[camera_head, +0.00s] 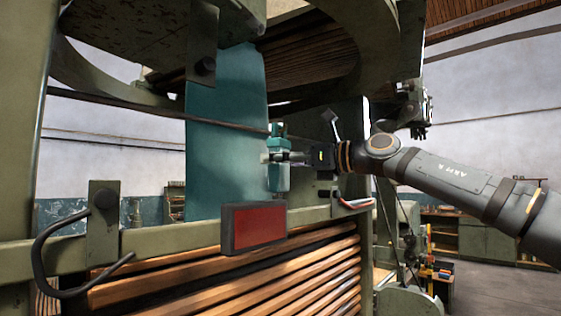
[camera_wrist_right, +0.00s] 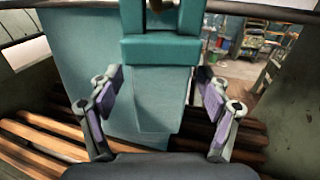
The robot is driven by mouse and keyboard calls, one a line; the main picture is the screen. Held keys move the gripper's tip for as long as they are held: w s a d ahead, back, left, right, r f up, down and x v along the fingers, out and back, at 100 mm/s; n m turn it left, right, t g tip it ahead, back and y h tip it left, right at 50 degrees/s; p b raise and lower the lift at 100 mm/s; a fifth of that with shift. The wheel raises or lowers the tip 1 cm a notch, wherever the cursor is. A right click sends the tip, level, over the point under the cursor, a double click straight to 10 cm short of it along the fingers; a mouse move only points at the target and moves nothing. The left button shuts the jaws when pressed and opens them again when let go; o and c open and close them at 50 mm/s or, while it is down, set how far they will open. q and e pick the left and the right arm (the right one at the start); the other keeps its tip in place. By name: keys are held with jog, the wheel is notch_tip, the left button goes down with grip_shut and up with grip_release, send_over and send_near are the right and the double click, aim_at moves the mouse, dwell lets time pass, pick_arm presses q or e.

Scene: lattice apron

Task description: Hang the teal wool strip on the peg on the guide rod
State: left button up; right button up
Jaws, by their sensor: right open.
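The teal wool strip (camera_head: 279,178) hangs upright in front of a broad teal sheet. In the right wrist view the strip (camera_wrist_right: 160,49) has a thick block-like part, with two upright legs above it and a flat tail below. A brownish tip, perhaps the peg (camera_wrist_right: 156,5), shows between the legs at the top edge; the contact there is cut off. The dark guide rod (camera_head: 150,105) runs across behind the strip's top. My right gripper (camera_head: 273,157) is open, with its fingers (camera_wrist_right: 160,80) on either side of the strip, apart from it. My left gripper is not in view.
The broad teal sheet (camera_head: 222,135) hangs close behind. A red panel (camera_head: 254,229) and a green beam (camera_head: 170,236) lie below, over wooden slats (camera_head: 230,272). A black hook (camera_head: 45,255) projects at left. Open floor (camera_head: 490,290) lies right.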

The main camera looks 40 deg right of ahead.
jog(key=v, duration=0.7)
jog(key=shift+s, duration=0.2)
jog(key=shift+d, duration=0.1)
